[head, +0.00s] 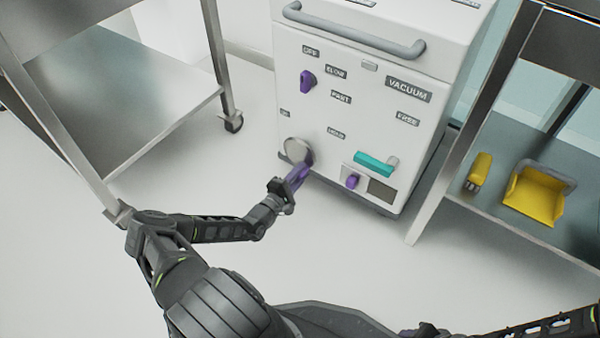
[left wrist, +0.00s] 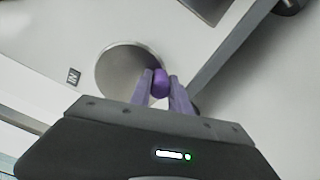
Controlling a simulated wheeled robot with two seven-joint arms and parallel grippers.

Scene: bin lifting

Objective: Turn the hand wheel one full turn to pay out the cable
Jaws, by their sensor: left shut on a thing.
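The hand wheel is a round grey metal disc (head: 298,149) low on the left of the white cabinet's front; it also shows in the left wrist view (left wrist: 118,72). A purple crank knob (left wrist: 160,83) stands at the wheel's edge. My left gripper (head: 298,175) is shut on this knob, with its purple fingers (left wrist: 162,92) on either side of it. In the head view the fingers hide the knob and part of the wheel's lower edge. My right gripper (head: 422,331) is partly cut off at the bottom edge, and its fingers are unclear. No cable shows.
The white cabinet (head: 350,75) carries labels, a purple selector knob (head: 307,80), a teal handle (head: 374,164) and a grey top bar. A metal cart (head: 140,95) stands left. A shelf at right holds yellow items (head: 534,195). The floor between is clear.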

